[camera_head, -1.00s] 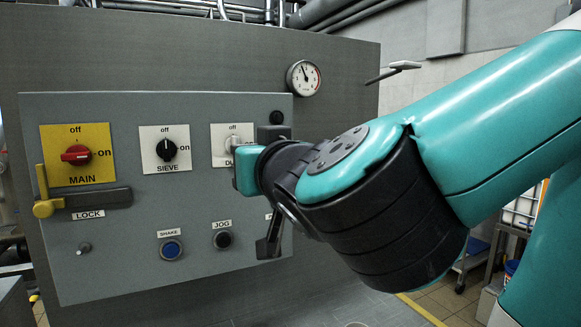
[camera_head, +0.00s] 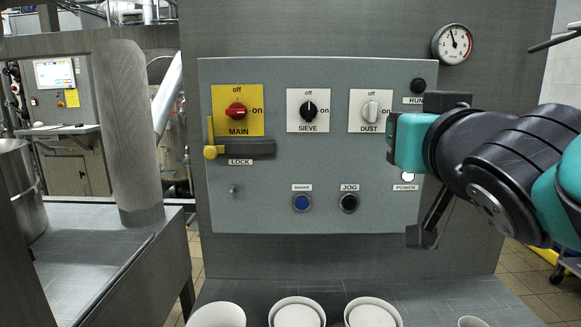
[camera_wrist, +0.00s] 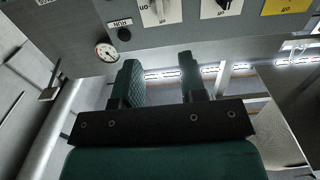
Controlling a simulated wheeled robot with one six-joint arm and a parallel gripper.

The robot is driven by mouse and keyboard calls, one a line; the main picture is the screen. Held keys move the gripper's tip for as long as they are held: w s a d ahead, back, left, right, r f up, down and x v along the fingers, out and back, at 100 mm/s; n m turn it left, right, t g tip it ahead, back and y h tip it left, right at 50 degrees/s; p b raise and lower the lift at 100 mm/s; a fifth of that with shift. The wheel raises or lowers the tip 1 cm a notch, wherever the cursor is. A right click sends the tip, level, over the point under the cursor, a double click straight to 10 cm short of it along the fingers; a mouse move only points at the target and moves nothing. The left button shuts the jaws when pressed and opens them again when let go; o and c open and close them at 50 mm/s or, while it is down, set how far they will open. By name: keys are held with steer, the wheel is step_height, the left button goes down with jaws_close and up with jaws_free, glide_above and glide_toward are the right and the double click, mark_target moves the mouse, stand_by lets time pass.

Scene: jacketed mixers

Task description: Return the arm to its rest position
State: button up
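My arm reaches in from the right edge of the head view, its teal and black wrist links in front of the right side of the grey control panel (camera_head: 270,205). In the wrist view my gripper (camera_wrist: 160,80) shows two teal fingers standing apart, with nothing between them. The fingers cannot be made out clearly in the head view. The panel has a red MAIN switch (camera_head: 236,111), a black SIEVE switch (camera_head: 309,109) and a white DUST switch (camera_head: 370,110). A yellow LOCK handle (camera_head: 211,150) stands upright beside MAIN. The POWER lamp (camera_head: 408,177) looks white.
A round gauge (camera_head: 452,44) is at the upper right. The black RUN button (camera_head: 417,85) lies above my wrist. Blue (camera_head: 302,202) and black JOG (camera_head: 348,203) buttons sit lower. Several white round containers stand along the bottom. A grey table (camera_head: 110,250) and post (camera_head: 128,130) are at left.

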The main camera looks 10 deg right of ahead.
step_height(320, 180, down, 16)
steer(key=s+a+f+n+g+y, duration=0.1)
steer(key=s+a+n+g+y, duration=0.15)
steer(key=g, duration=0.65)
steer(key=s+a+f+n+g+y, duration=0.1)
steer(key=s+a+n+g+y, duration=0.1)
steer(key=s+n+g, duration=0.1)
steer(key=s+a+f+n+g+y, duration=0.2)
steer(key=s+n+g, duration=0.1)
steer(key=s+g, duration=0.2)
steer(key=shift+s+a+g+y, duration=0.25)
steer(key=shift+s+g+y, duration=0.1)
steer(key=shift+s, duration=0.75)
